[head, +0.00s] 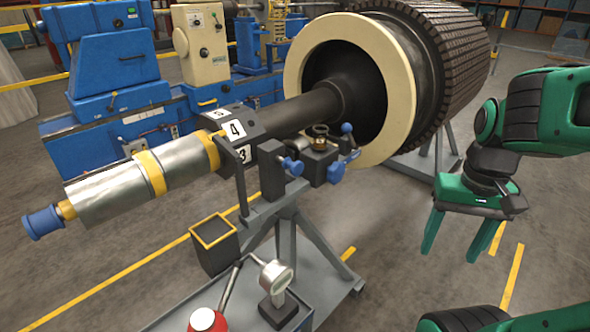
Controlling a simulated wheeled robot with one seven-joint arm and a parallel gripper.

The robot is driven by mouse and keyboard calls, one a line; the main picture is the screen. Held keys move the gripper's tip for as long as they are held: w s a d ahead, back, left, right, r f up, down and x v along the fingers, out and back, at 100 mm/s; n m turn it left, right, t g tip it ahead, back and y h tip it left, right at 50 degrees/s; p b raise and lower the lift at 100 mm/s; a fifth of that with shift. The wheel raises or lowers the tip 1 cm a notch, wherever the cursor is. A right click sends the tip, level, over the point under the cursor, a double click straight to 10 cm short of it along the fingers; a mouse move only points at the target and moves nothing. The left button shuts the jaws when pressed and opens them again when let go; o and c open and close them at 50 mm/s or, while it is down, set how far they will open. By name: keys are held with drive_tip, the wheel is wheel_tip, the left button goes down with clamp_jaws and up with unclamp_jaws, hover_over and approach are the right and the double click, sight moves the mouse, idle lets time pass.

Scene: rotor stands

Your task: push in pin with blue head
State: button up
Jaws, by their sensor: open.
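Several blue-headed parts sit on the rotor stand (258,217) around the shaft bearing. One blue head (293,166) sticks out at the front of the stand's upright. Another blue head (336,172) sits to its right, at the side of the dark bearing block (315,158). A blue ball knob (347,128) stands above that one. I cannot tell for certain which is the pin, or how far any of them is in. My gripper (451,254) hangs at the right with green fingers pointing down, open and empty, well apart from the blue heads.
The rotor shaft (190,160) runs left to a blue end cap (42,222). The large rotor drum (455,50) with its cream ring (392,128) stands behind. Floor between stand and gripper is clear.

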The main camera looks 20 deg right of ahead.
drive_tip(key=shift+s+a+r+n, duration=0.15)
drive_tip(key=shift+s+r+n, duration=0.05)
drive_tip(key=shift+r+n, duration=0.25)
drive_tip(key=c, duration=0.5)
drive_tip(key=w+n, duration=0.1)
drive_tip(key=w+a+r+n, duration=0.1)
drive_tip(key=w+n, duration=0.1)
drive_tip(key=w+n+t, duration=0.1)
drive_tip(key=w, duration=0.1)
drive_tip(key=shift+w+a+r+y, duration=0.15)
drive_tip(key=shift+w+r+y, duration=0.05)
drive_tip(key=shift+y, duration=0.2)
clamp_jaws()
drive_tip(key=n+t+y, duration=0.2)
drive_tip(key=n+y, duration=0.4)
drive_tip(key=n, duration=1.8)
approach(293, 166)
drive_tip(key=s+d, duration=0.5)
drive_tip(key=d, duration=0.1)
drive_tip(key=w+a+f, duration=0.5)
drive_tip(key=a+f, duration=0.2)
drive_tip(key=shift+w+a, duration=0.3)
drive_tip(key=shift+w, duration=0.05)
